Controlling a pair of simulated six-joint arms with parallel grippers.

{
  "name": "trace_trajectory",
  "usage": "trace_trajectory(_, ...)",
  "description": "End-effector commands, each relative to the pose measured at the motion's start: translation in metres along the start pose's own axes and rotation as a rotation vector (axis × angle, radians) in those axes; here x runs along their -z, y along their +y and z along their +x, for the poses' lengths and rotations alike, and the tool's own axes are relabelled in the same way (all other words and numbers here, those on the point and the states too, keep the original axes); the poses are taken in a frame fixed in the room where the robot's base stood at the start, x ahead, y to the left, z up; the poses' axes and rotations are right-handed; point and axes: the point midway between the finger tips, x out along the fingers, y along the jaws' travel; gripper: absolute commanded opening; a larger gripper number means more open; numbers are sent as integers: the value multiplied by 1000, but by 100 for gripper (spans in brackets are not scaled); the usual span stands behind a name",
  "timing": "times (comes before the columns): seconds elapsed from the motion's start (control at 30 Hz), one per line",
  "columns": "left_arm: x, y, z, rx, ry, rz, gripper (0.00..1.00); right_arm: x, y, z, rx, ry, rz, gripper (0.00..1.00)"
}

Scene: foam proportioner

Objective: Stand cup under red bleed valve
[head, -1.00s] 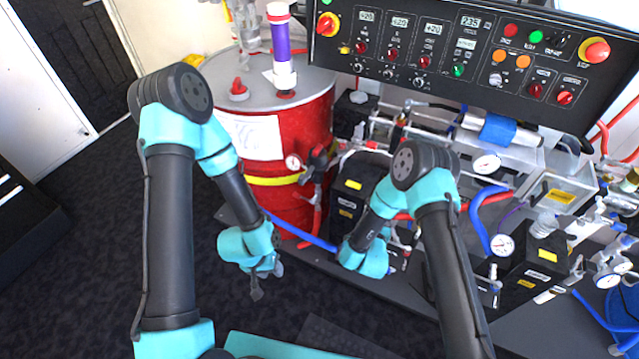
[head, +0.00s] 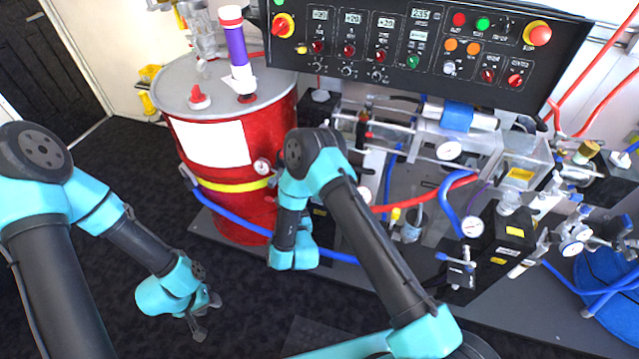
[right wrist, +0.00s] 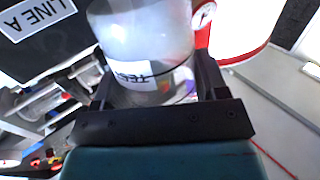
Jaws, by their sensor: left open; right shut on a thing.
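The cup (right wrist: 150,35) is whitish and see-through with a "TEST" label, and fills the upper middle of the right wrist view. My right gripper (right wrist: 158,90) is shut on it, with one dark finger on each side. In the head view my right gripper hangs in front of the red drum's right side; its fingers and the cup are hidden behind my wrist. My left gripper (head: 205,325) is open and empty, low over the dark floor at left. I cannot tell for sure which red fitting is the bleed valve.
The red drum (head: 225,210) stands on a grey platform (head: 350,280) with a blue hose along its front. Pipes, gauges and black boxes crowd the right, under the control panel (head: 420,45). A box marked "LINE A" (right wrist: 35,12) is close to the held cup.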

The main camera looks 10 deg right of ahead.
Motion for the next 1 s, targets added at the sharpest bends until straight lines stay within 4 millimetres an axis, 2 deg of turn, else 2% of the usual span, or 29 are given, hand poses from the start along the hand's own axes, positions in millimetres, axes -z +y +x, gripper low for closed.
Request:
trace_trajectory(0.13,0,0,0,0,0,0,43,2,2,0,3,0,-1,40)
trace_trajectory(0.27,0,0,0,0,0,0,43,14,12,-3,22,-2,-3,40)
trace_trajectory(0.47,0,0,0,0,0,0,43,50,42,-16,90,-5,-9,40)
trace_trajectory(0.6,0,0,0,0,0,0,43,80,66,-34,148,-5,-8,40)
trace_trajectory(0.73,0,0,0,0,0,0,43,102,80,-50,192,-4,-4,40)
trace_trajectory(0.87,0,0,0,0,0,0,43,113,87,-60,216,-3,0,40)
trace_trajectory(1.0,0,0,0,0,0,0,43,115,88,-62,222,-2,1,40)
